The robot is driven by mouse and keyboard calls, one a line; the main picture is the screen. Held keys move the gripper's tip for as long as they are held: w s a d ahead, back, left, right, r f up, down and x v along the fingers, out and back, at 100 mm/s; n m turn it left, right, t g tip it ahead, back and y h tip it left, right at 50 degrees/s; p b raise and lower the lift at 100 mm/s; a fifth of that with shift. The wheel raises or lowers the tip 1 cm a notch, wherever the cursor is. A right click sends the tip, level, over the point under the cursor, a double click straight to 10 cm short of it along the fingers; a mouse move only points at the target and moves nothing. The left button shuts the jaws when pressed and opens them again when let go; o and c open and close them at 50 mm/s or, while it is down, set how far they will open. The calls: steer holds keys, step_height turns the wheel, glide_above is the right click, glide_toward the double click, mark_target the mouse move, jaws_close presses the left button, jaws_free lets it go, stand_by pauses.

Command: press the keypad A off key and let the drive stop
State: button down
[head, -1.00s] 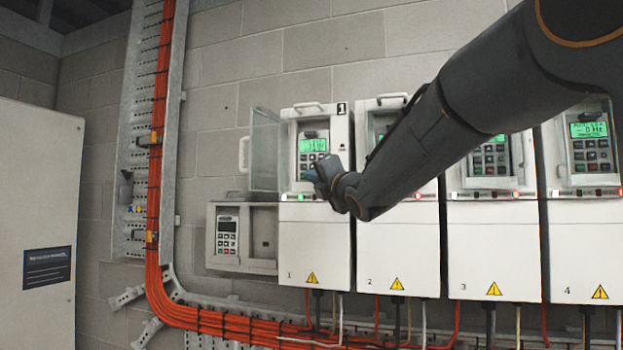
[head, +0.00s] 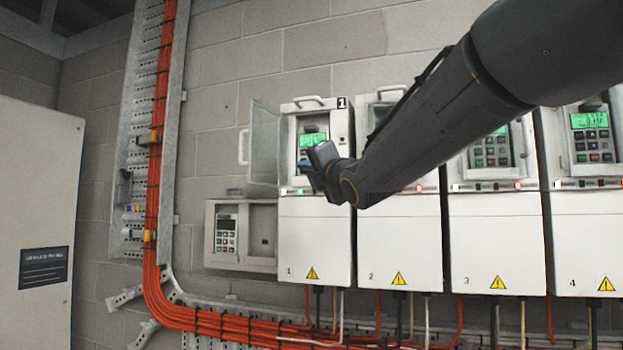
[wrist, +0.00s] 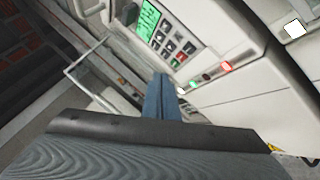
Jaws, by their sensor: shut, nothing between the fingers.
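Drive 1 (head: 314,238) is a white cabinet with its clear door (head: 264,145) swung open to the left. Its keypad (head: 305,160) has a lit green display (head: 313,140); the display text is too small to read. My gripper (head: 318,163) is shut and empty in front of this keypad, covering part of the keys. In the wrist view the blue fingers (wrist: 161,98) point toward the keypad's keys (wrist: 172,44), just below them in the picture. I cannot tell whether they touch a key. No label reading A is legible.
Drives 2 (head: 398,240), 3 (head: 495,240) and 4 (head: 590,240) stand to the right. A second keypad (head: 227,235) sits in a low box left of drive 1. Indicator lights, one red (wrist: 226,66), line the ledge under the keypad. Orange cables run left and below.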

steer(key=shift+s+a+b, duration=0.2)
steer(key=shift+s+b, duration=0.1)
steer(key=shift+s, duration=0.2)
steer(key=shift+s+a+b, duration=0.15)
steer(key=shift+s+b, duration=0.15)
steer(key=shift+s, duration=0.15)
stand_by(0.8)
steer(key=w+d+f+m+g+h, duration=0.1)
steer(key=d+f+m+g+h, duration=0.2)
steer(key=f, duration=0.6)
steer(key=w+d+f+m+h, duration=0.1)
steer(key=d+f+m, duration=0.3)
steer(key=f, duration=0.5)
steer(key=s+d+f+m+g+h, duration=0.25)
steer(key=f+m, duration=0.25)
steer(key=f, duration=0.6)
steer(key=s+d+f+m+g+h, duration=0.1)
steer(key=s+d+f+m+g, duration=0.25)
steer(key=f, duration=0.65)
steer(key=s+d+f+m+g, duration=0.3)
steer(key=s+f+m, duration=0.4)
steer(key=s+f, duration=0.4)
steer(key=s+d+f+m+g, duration=0.3)
steer(key=s+f+m+g, duration=0.2)
steer(key=s+f, duration=0.5)
steer(key=s+m+h, duration=0.1)
steer(key=s, duration=0.4)
steer(key=shift+s+d+f+m+g, duration=0.2)
steer(key=shift+f+m+g, duration=0.15)
steer(key=shift+g, duration=0.05)
